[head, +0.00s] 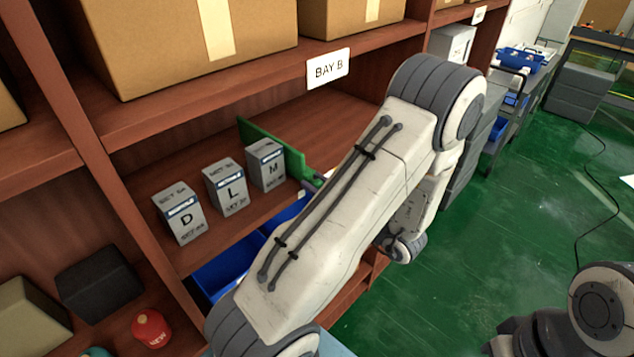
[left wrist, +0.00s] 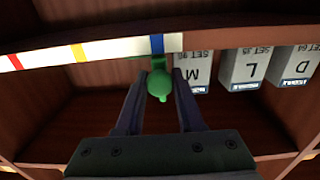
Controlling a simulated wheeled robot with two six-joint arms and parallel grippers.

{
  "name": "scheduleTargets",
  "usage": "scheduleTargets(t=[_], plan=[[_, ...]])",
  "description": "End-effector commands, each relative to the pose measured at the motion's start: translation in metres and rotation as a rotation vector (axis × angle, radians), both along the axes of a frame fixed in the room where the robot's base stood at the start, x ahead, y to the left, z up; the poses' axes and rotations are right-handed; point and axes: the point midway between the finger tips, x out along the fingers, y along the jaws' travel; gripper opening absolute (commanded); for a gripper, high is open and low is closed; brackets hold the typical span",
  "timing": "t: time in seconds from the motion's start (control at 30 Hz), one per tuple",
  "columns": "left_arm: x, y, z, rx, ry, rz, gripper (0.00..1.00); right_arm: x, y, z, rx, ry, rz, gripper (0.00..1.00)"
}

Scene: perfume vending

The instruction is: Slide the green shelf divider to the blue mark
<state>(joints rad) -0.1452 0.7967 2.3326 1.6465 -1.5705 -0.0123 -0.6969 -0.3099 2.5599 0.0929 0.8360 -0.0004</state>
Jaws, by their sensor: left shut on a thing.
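The green shelf divider (head: 272,145) stands upright on the middle shelf of the bay, just right of the M box in the head view. Its round green knob (left wrist: 159,84) shows in the left wrist view. My left gripper (left wrist: 159,96) is shut on the knob, one finger on each side. The blue mark (left wrist: 157,44) is on the white strip at the shelf edge, directly above the knob in the left wrist view and lined up with it. In the head view my left arm hides most of that gripper.
Grey boxes D (head: 179,214), L (head: 225,187) and M (head: 265,165) stand left of the divider in the head view. The strip also has a yellow mark (left wrist: 78,53) and a red mark (left wrist: 15,62). The shelf beyond the divider is bare. Blue bins (head: 230,268) sit below.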

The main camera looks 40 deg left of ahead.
Motion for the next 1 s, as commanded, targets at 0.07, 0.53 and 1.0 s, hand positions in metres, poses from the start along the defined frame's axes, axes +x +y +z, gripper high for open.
scheduleTargets(t=[0.07, 0.53, 1.0], plan=[[-0.001, 0.001, 0.000, 0.001, 0.000, 0.002, 0.00, 0.000, 0.000, 0.000, 0.000, 0.000, 0.000, 0.00], [0.000, 0.000, 0.001, 0.001, 0.000, 0.001, 0.66, 0.000, 0.000, 0.000, 0.000, 0.000, 0.000, 0.00], [-0.002, -0.061, -0.004, 0.000, -0.004, -0.007, 0.66, 0.000, 0.000, -0.026, 0.000, 0.000, -0.004, 0.00]])
